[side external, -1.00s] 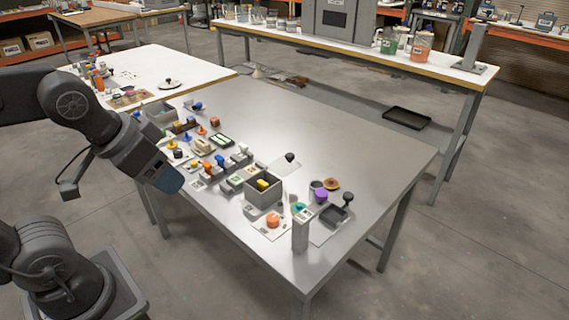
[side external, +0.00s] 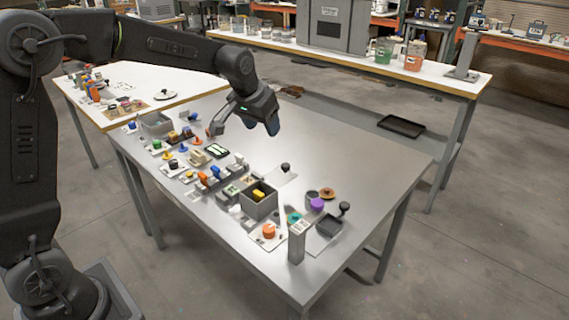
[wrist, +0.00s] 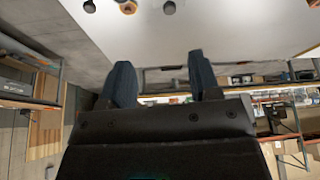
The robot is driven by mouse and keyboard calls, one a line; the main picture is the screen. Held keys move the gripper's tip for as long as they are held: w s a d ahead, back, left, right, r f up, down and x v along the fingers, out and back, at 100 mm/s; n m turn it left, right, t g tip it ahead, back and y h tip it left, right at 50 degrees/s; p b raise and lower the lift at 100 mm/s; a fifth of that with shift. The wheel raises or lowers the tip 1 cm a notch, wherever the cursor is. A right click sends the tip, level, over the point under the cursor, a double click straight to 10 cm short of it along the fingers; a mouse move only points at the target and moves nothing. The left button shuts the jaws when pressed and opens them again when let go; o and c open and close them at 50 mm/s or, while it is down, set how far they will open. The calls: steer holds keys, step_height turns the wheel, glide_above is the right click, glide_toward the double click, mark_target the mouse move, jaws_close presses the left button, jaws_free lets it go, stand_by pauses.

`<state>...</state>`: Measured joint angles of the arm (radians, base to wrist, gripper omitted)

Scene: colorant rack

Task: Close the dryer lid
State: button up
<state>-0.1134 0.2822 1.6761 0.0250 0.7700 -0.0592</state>
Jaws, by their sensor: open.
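I cannot tell for certain which part is the dryer lid. A dark, shallow open box (side external: 328,222) stands near the right front of the steel table. A black knob (side external: 344,206) rises at its back right edge, possibly on a raised lid. Another black knob (side external: 285,167) stands on a pale flat sheet farther back.
A grey bin (side external: 262,204) with a yellow block, a purple-topped jar (side external: 317,205) and an upright grey post (side external: 296,245) stand near the dark box. Several small colored pieces line the table's left side. The steel table's (side external: 345,150) back right is clear.

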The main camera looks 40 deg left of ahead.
glide_toward(285, 165)
steer(key=x, duration=0.9)
jaws_close()
stand_by(0.5)
